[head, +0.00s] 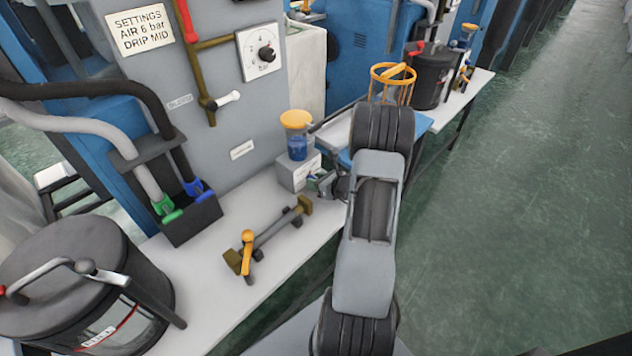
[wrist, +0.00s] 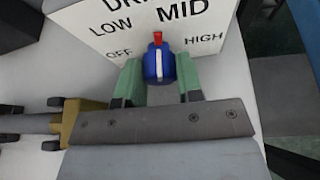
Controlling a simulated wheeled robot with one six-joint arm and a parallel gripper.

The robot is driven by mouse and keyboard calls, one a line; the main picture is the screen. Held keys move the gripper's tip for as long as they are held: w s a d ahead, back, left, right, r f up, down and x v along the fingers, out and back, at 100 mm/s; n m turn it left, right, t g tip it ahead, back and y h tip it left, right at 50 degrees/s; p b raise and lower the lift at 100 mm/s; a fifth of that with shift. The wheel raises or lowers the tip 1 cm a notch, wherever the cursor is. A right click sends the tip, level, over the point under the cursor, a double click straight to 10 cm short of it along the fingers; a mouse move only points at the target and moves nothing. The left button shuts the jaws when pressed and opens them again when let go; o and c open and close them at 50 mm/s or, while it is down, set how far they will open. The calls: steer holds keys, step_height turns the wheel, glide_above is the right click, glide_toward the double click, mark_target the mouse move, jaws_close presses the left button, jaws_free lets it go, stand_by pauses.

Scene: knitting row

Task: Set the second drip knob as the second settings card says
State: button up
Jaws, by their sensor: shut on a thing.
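The settings card (head: 139,30) on the grey panel reads AIR 6 bar, DRIP MID. The drip box (head: 297,172) stands on the white bench under a jar of blue liquid with a yellow cap. In the wrist view the blue drip knob (wrist: 158,68) has a red pointer directed up the picture, between LOW and MID and nearer MID. OFF and HIGH are at its sides. My gripper (wrist: 160,80) is shut on the knob, a green finger on each side. In the head view my gripper (head: 322,184) is at the box's front, and the knob is hidden.
A brass-ended bar with a yellow lever (head: 248,250) lies on the bench just left of the box. A gauge (head: 260,53) is on the panel. A black bin (head: 80,280) stands front left, and a wire basket (head: 393,82) stands beyond my arm. The green floor at right is clear.

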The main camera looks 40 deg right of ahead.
steer(key=shift+r+m+y+p, duration=0.15)
steer(key=shift+m+y+p, duration=0.3)
steer(key=shift+p, duration=0.2)
steer(key=shift+m+y+p, duration=0.3)
steer(key=shift+m+y, duration=0.15)
steer(key=shift+m, duration=0.2)
steer(key=o, duration=0.9)
steer(key=p+v, duration=0.1)
steer(key=v, duration=1.2)
steer(key=shift+s+d+r, duration=0.1)
steer(key=shift+s+d, duration=0.05)
steer(key=shift+s, duration=0.2)
